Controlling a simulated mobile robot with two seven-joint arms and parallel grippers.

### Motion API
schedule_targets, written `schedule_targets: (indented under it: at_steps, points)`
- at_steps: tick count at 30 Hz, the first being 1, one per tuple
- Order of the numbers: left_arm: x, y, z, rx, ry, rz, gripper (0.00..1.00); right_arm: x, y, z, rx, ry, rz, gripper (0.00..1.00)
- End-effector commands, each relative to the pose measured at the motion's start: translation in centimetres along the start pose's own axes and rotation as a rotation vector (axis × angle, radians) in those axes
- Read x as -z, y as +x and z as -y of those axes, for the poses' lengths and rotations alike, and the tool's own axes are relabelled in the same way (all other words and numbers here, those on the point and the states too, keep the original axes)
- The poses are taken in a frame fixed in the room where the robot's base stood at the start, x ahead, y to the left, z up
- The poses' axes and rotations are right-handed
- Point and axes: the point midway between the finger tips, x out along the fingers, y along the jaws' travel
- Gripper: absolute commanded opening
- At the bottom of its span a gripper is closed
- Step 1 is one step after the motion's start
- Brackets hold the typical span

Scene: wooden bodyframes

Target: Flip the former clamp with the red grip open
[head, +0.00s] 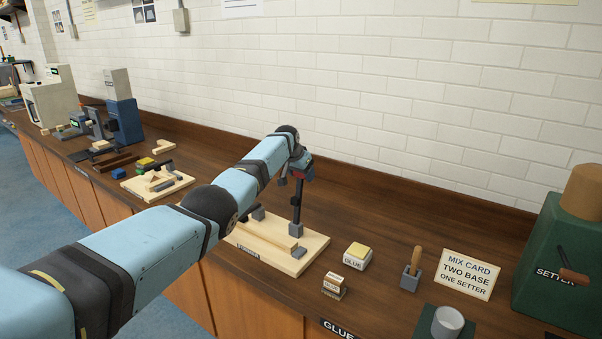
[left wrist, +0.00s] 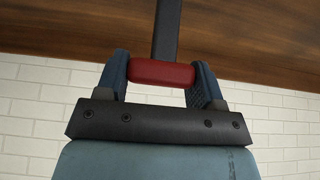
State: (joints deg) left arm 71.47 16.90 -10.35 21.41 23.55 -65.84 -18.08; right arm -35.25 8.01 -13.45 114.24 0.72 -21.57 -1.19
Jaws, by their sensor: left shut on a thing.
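The former (head: 290,262) is a pale wooden board with a wooden bar and grey blocks, on the bench in the middle of the head view. A former clamp's dark lever (head: 297,205) stands nearly upright from a grey block at the board's back right. Its red grip (left wrist: 162,73) lies crosswise between my left gripper's fingers (left wrist: 162,80) in the left wrist view. The gripper (head: 300,172) is shut on the red grip at the lever's top. My left arm hides part of the former's left side. My right gripper is not in view.
Right of the former are a glue box (head: 357,256), a smaller block (head: 335,286), a wooden-handled tool in a grey holder (head: 410,278), a mix card (head: 468,273) and a green setter container (head: 560,270). Another wooden assembly (head: 158,181) lies left. The brick wall stands behind.

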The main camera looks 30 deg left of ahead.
Motion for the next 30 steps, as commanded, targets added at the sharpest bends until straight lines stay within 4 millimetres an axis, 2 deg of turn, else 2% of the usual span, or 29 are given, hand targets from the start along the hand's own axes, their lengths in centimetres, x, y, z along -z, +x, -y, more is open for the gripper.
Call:
schedule_targets:
  at_steps: [1,2,3,5,14,20,26,30]
  points:
    - [-0.7,0.8,-0.3,-0.004,0.0,0.015,0.19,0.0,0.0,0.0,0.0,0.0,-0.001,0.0]
    - [-0.7,0.8,-0.3,-0.004,0.0,0.016,0.66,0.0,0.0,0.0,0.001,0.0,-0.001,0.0]
    - [-0.7,0.8,-0.3,-0.004,0.0,0.016,0.75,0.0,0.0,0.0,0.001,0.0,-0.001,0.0]
    - [-0.6,0.7,-0.2,-0.004,0.0,0.014,0.87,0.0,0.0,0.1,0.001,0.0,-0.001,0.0]
    - [-0.3,0.3,-0.1,-0.002,0.0,0.009,0.87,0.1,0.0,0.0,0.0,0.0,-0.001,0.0]
    - [-0.2,-0.9,-0.1,-0.002,0.001,0.007,0.87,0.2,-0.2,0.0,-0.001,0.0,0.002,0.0]
    - [-0.2,-3.9,0.0,-0.001,0.002,0.005,0.87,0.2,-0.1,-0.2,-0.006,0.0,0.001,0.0]
    - [-0.3,-6.9,0.0,-0.001,0.002,0.005,0.87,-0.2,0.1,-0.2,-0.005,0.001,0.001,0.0]
